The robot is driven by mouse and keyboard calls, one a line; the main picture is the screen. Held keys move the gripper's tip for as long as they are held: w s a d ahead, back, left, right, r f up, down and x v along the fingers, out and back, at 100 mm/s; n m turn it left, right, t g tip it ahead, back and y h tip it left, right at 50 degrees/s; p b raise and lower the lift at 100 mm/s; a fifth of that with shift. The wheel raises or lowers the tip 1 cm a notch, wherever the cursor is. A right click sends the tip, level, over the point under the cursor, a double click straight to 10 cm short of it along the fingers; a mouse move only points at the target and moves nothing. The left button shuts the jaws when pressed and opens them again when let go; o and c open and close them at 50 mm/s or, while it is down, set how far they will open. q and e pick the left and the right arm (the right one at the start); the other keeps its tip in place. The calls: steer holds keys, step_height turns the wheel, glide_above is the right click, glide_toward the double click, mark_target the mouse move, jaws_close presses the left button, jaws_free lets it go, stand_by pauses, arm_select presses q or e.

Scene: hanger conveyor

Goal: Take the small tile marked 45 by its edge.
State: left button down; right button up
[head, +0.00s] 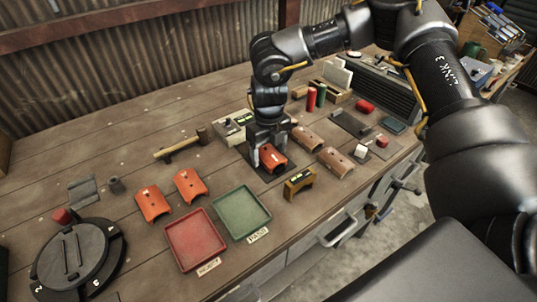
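My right gripper (268,141) points down over an orange curved tile (271,159) on a dark square plate (260,172). Its fingers are spread apart at the tile's far part; whether they press on it I cannot tell. Two more orange tiles, one (152,203) and another (190,184), lie to the left on the bench. Two browner tiles, one (307,138) and another (335,161), lie to the right. The number 45 cannot be read on any tile. My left gripper is not in view.
A red tray (194,240) and a green tray (241,213) stand at the front, with labels. A round black turntable (79,259) is at the lower left. A mallet (181,145), a boxed device (231,128) and a small wooden stand (299,184) are near the plate.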

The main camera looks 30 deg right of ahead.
steer(key=c, duration=0.9)
